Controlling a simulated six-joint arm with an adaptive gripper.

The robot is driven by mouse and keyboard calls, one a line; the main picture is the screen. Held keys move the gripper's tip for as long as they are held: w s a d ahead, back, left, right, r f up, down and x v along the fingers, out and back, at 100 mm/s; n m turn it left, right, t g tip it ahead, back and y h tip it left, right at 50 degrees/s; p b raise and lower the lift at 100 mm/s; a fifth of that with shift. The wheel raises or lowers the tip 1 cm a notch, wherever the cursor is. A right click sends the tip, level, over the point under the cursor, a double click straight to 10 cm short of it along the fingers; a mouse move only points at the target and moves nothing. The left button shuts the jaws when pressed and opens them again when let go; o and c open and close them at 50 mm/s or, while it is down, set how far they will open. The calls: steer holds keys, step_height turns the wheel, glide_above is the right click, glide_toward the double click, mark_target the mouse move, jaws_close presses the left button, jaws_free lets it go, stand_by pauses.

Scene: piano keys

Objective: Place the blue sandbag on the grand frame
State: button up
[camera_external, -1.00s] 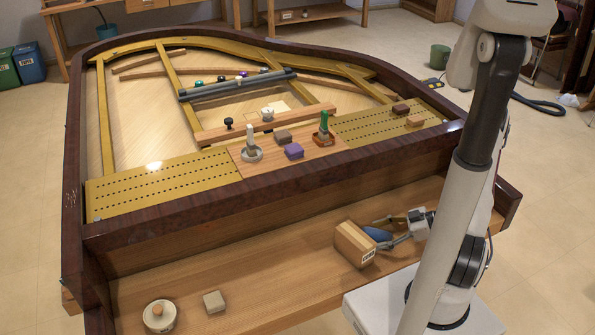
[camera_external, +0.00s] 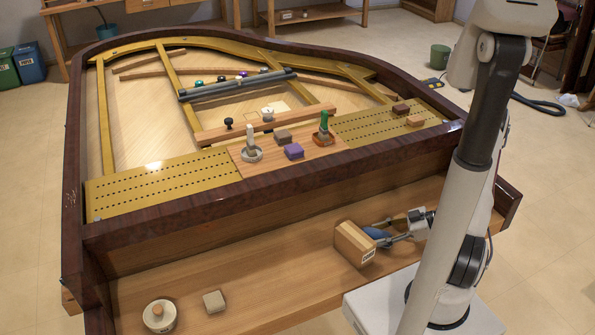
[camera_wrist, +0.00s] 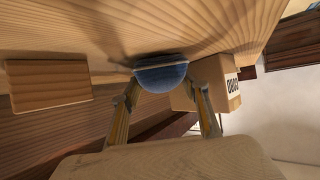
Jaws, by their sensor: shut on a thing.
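The blue sandbag (camera_external: 376,233) is low at the front of the piano, on or just above the wooden shelf, beside a labelled wooden block. In the wrist view the sandbag (camera_wrist: 161,76) sits between the two fingertips, with a pale seam across it. My gripper (camera_external: 379,232) is shut on the sandbag, and both fingers reach its sides in the wrist view (camera_wrist: 163,92). Its underside is hidden. The gold grand frame (camera_external: 105,125) lies inside the dark piano case, up and left of my gripper.
The labelled wooden block (camera_external: 355,243) stands close left of the sandbag. The dark front rail (camera_external: 270,185) rises between shelf and frame.

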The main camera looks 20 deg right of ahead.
mark_target(381, 231)
steer(key=shift+r, duration=0.15)
steer(key=shift+c, duration=0.7)
steer(key=shift+r, duration=4.9)
steer(key=shift+c, duration=0.2)
steer(key=shift+w+d, duration=0.1)
